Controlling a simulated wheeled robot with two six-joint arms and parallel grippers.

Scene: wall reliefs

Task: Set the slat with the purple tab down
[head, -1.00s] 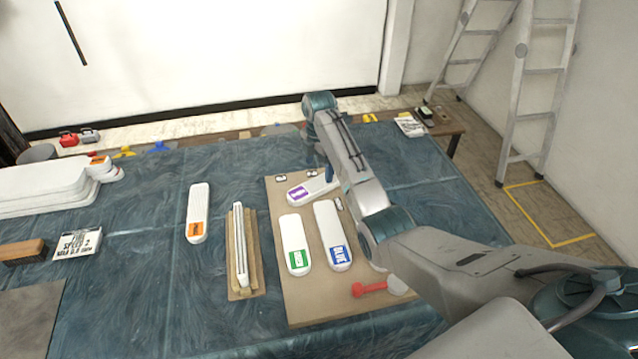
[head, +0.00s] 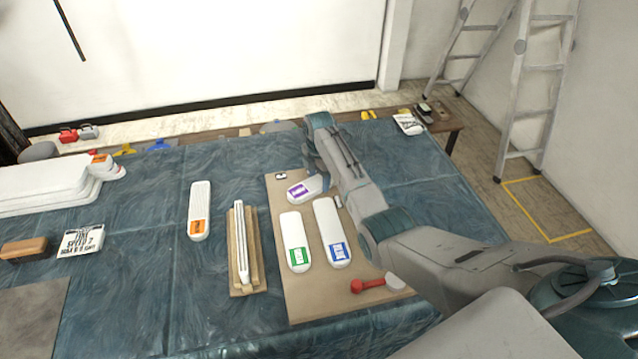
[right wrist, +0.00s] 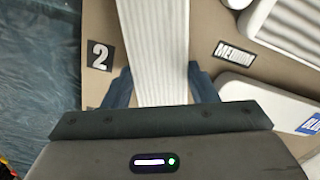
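The slat with the purple tab (head: 311,187) is white and ribbed. It lies crosswise over the tan board (head: 283,220), above the green and blue slats, with its purple tab at the left end. In the right wrist view the slat (right wrist: 157,50) runs straight up between the dark fingers of my right gripper (right wrist: 161,88), which sit close on both its sides. The tab is out of that view. I cannot tell whether the slat touches the board. My left gripper is not in view.
A green-tabbed slat (head: 292,232) and a blue-tabbed slat (head: 328,225) lie side by side on the board. A red-handled tool (head: 368,285) lies near the board's front. Labels "2" (right wrist: 99,55) and "MEDIUM" (right wrist: 234,54) flank the gripped slat. An orange-tabbed slat (head: 200,205) lies further left.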

